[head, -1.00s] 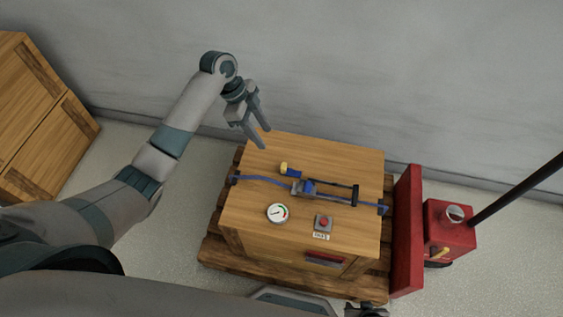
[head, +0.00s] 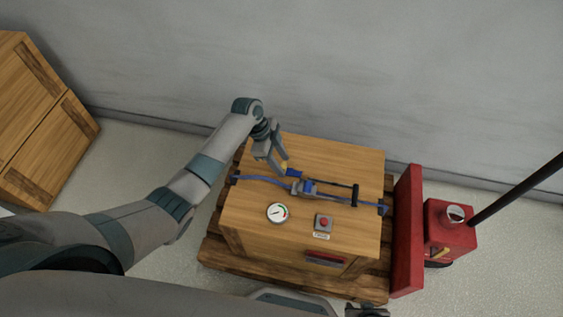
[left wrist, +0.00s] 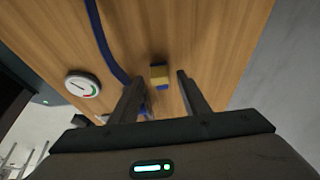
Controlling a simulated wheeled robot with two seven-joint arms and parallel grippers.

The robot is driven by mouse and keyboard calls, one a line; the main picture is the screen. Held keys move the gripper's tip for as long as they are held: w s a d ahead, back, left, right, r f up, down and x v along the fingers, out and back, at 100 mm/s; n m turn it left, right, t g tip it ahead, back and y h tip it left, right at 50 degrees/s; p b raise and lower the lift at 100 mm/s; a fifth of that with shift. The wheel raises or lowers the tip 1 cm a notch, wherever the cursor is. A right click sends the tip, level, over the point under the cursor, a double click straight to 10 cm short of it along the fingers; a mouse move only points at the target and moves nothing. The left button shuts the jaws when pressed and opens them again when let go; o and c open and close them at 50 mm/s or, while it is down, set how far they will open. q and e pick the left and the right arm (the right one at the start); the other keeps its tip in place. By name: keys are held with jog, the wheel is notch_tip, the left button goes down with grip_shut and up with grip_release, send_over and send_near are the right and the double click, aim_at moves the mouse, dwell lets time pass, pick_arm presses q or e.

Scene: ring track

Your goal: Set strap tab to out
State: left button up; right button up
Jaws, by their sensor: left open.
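Contact cannot be told. The blue strap (head: 255,180) runs across the crate. My right gripper (head: 366,311) is partly in view at the bottom edge; its jaws are unclear.
The crate top (head: 340,160) also carries a round gauge (head: 277,212), a red button (head: 324,222) and a black bar (head: 355,195). A red pallet jack (head: 408,230) stands at the right. The wall is behind; wooden crates (head: 35,120) stand at the left.

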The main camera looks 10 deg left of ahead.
pick_arm(q)
jog(key=shift+d+f, duration=0.1)
jog(key=shift+f, duration=0.15)
pick_arm(e)
jog(key=shift+s+d, duration=0.1)
jog(key=shift+d, duration=0.05)
pick_arm(q)
jog(key=shift+c, duration=0.7)
